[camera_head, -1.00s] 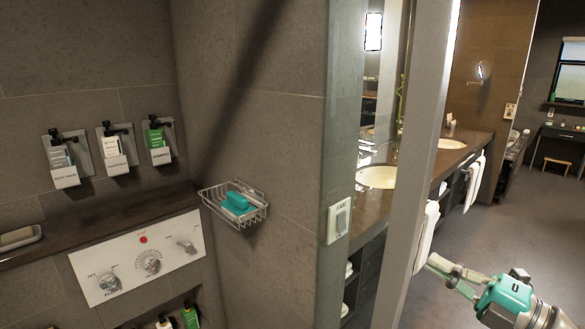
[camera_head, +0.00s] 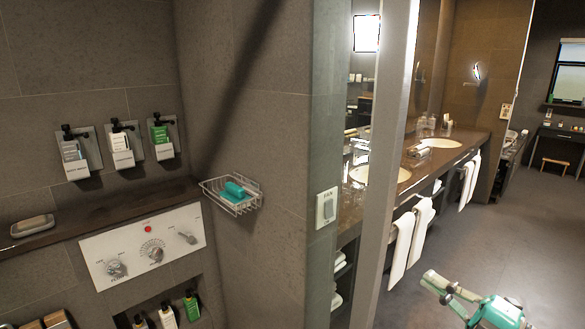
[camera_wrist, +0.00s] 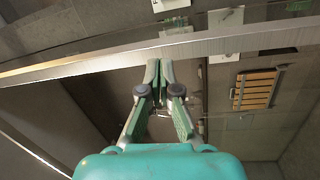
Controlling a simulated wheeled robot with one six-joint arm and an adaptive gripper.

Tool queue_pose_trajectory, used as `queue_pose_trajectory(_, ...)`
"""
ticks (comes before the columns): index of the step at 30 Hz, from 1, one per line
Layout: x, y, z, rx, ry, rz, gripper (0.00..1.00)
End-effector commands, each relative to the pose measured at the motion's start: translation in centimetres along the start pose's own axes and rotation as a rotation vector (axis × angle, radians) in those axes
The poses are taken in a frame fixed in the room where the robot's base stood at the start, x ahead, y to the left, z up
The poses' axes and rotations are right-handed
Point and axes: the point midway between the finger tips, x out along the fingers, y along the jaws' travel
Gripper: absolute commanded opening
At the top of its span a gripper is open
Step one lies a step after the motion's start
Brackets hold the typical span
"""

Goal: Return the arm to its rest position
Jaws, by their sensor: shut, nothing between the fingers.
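My gripper (camera_head: 432,281) shows at the lower right of the head view, with its grey-green fingers pointing left and its teal body cut off by the bottom edge. It hangs over the grey floor, to the right of the upright metal post. In the wrist view my gripper (camera_wrist: 160,68) has its fingertips together, with nothing held between them. A metal rail crosses the wrist view behind the fingers.
The upright post (camera_head: 391,160) stands close to my gripper's left. A vanity counter (camera_head: 470,143) with hanging white towels (camera_head: 401,247) is behind. A wire soap basket (camera_head: 233,196) sticks out from the tiled wall. Floor (camera_head: 490,240) at right is clear.

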Motion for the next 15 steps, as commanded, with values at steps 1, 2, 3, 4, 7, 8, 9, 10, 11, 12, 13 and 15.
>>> queue_pose_trajectory(1, 0.0, -0.8, 0.0, 0.030, -0.013, -0.001, 0.00)
queue_pose_trajectory(2, 0.0, -1.2, 0.1, 0.051, -0.024, 0.001, 0.00)
queue_pose_trajectory(3, 0.0, -1.9, 0.1, 0.076, -0.038, 0.002, 0.00)
queue_pose_trajectory(4, -0.1, -2.4, 0.2, 0.100, -0.049, 0.003, 0.00)
queue_pose_trajectory(7, -0.2, -4.3, 0.3, 0.181, -0.092, 0.008, 0.00)
queue_pose_trajectory(8, -0.3, -5.0, 0.3, 0.208, -0.107, 0.009, 0.00)
queue_pose_trajectory(9, -0.4, -6.0, 0.3, 0.250, -0.130, 0.013, 0.00)
queue_pose_trajectory(10, -0.5, -6.9, 0.3, 0.285, -0.150, 0.014, 0.00)
queue_pose_trajectory(11, -0.7, -7.8, 0.3, 0.322, -0.170, 0.017, 0.00)
queue_pose_trajectory(12, -1.0, -9.1, 0.2, 0.372, -0.200, 0.021, 0.00)
queue_pose_trajectory(13, -1.2, -10.1, 0.1, 0.410, -0.223, 0.024, 0.00)
queue_pose_trajectory(15, -1.9, -12.4, -0.1, 0.496, -0.276, 0.033, 0.00)
